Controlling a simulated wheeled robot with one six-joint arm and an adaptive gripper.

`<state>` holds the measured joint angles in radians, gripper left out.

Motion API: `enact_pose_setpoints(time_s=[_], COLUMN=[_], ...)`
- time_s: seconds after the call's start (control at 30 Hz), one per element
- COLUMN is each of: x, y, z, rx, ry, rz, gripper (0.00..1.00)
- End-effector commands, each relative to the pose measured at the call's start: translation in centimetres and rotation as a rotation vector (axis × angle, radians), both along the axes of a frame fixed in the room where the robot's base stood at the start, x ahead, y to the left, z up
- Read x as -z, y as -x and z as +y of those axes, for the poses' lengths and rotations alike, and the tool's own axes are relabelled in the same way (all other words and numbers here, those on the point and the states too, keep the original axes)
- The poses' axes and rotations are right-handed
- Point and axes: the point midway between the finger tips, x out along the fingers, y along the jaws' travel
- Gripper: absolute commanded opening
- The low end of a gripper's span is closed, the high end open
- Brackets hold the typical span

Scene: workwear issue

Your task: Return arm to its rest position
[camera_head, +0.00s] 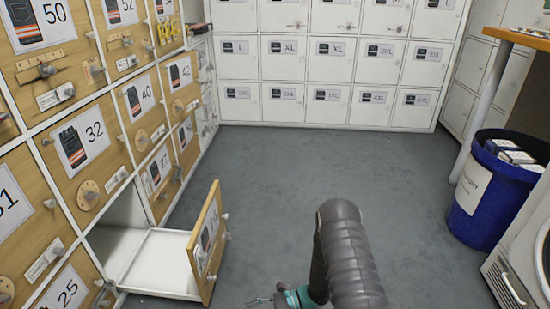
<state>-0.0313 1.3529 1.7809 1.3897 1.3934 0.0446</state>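My arm, with its dark grey ribbed sleeve, rises from the bottom edge a little right of centre. Beside it, low in the picture, is a teal and metal part that appears to belong to my gripper (264,299). It is small and partly cut off by the bottom edge. Its fingers are not clear, and I cannot tell whether it is open or shut or holds anything. It shows in front of the grey floor, to the right of an open drawer (165,262).
The open drawer juts from the wooden cabinet (108,128) on the left; its visible inside is empty. White lockers (330,65) line the back. A blue bin (480,215) with boxes stands right, by a wooden-topped table (520,38). The grey floor (300,165) between is clear.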

Motion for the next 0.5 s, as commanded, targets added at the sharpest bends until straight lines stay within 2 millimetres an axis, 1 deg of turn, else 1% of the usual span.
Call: enact_pose_setpoints(time_s=[0.1,0.27,0.37,0.5], x=[-1.8,-4.7,-7.2,-11.1], y=[2.0,3.7,4.5,5.5], z=[-0.9,-2.4,-3.6,-5.7], rx=[-0.116,-0.255,-0.345,-0.473], ry=[0.049,0.109,0.151,0.217], rz=[-0.038,-0.108,-0.171,-0.278], gripper=[0.48,0.48,0.48,0.48])
